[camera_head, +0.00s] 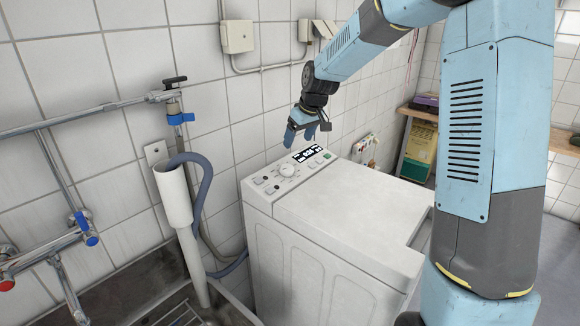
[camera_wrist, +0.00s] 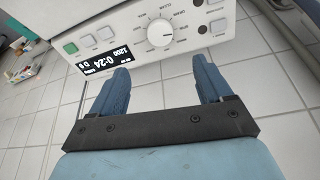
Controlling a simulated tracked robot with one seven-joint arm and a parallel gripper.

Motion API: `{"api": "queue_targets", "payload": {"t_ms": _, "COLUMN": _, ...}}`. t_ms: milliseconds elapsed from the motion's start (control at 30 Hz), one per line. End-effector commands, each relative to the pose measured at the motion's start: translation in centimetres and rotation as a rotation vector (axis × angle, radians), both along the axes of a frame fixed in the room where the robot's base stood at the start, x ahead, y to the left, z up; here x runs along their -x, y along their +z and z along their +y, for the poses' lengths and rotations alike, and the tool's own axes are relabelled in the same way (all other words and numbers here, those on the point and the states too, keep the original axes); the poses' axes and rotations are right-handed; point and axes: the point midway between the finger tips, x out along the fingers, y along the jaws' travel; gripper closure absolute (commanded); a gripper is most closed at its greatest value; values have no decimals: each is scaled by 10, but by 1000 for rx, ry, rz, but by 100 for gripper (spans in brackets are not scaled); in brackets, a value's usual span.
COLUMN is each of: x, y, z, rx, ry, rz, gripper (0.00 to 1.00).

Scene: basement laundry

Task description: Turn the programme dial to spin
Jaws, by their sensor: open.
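The programme dial (camera_head: 287,170) is a round white knob on the control panel at the back of the white top-loading washing machine (camera_head: 345,215). In the wrist view the dial (camera_wrist: 160,32) shows near the top, ringed by small printed labels. A dark pointer mark seems to face right; I cannot read which label it meets. My gripper (camera_head: 300,135) is above the panel, pointing down. In the wrist view my gripper (camera_wrist: 160,70) has its two blue fingers apart with nothing between them. The dial lies beyond the fingertips, roughly centred between them, and does not appear touched.
A lit display (camera_wrist: 103,64) reading 1200 and 0:24 is beside the dial, with square buttons on either side. A standpipe (camera_head: 174,195) with a grey hose, taps and a sink are left of the machine. A wooden shelf (camera_head: 412,115) stands at the right.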

Motion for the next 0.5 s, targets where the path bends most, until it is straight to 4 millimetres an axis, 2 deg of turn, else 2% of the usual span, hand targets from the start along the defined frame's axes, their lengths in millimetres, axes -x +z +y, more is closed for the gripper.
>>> {"api": "queue_targets", "payload": {"t_ms": 167, "x": -5, "y": -15, "z": 4, "rx": -2, "ry": 3, "rz": 3, "gripper": 21}}
{"api": "queue_targets", "payload": {"t_ms": 500, "x": -23, "y": -68, "z": 18, "rx": -1, "ry": 4, "rz": 3, "gripper": 21}}
